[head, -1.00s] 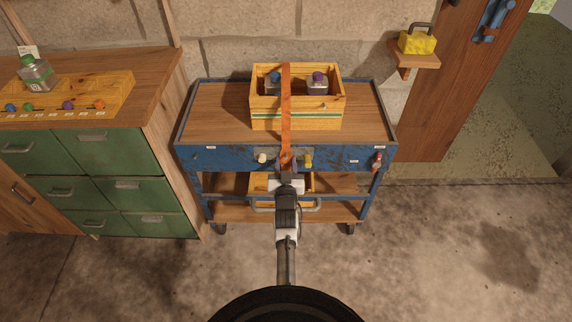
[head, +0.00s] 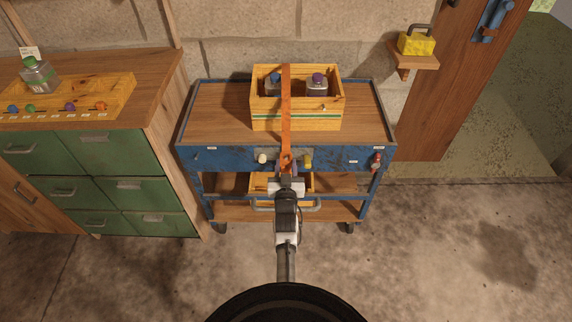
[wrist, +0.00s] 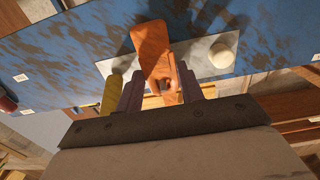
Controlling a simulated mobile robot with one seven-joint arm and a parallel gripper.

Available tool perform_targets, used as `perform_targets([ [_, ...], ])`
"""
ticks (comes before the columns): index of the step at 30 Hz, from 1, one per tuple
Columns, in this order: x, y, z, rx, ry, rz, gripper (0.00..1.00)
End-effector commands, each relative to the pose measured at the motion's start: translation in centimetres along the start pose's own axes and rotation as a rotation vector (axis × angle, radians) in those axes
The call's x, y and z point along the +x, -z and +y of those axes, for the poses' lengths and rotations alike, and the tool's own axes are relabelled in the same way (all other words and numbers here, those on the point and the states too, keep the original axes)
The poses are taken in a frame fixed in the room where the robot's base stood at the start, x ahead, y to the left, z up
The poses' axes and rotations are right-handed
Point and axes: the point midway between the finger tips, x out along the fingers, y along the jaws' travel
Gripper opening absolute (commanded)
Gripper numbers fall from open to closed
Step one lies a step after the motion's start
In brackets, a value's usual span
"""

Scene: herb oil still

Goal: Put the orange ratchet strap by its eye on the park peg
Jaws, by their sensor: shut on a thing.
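The orange ratchet strap (head: 286,110) runs over the wooden crate (head: 262,119) on the cart and hangs down its front. Its lower end with the eye (head: 286,158) is at the cart's blue front. My gripper (head: 287,177) is shut on this end; in the wrist view the strap end (wrist: 153,45) shows between the two fingers (wrist: 160,88). A pale plate on the cart front carries a cream peg (head: 262,158) to the left and a yellow peg (head: 308,161) to the right. I cannot tell which is the park peg. No peg is seen through the eye.
The crate holds bottles with blue (head: 275,77) and purple (head: 317,77) caps. A red-handled thing (head: 376,161) is at the cart's right front. A wooden tray (head: 262,183) sits on the shelf below. Green drawers (head: 110,160) stand left; the floor at right is clear.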

Motion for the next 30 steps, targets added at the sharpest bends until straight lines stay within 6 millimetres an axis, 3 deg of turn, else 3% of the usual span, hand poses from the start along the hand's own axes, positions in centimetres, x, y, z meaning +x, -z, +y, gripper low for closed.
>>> perform_targets([
  [30,-2.6,0.2,0.0,0.000,0.000,0.001,0.15],
])
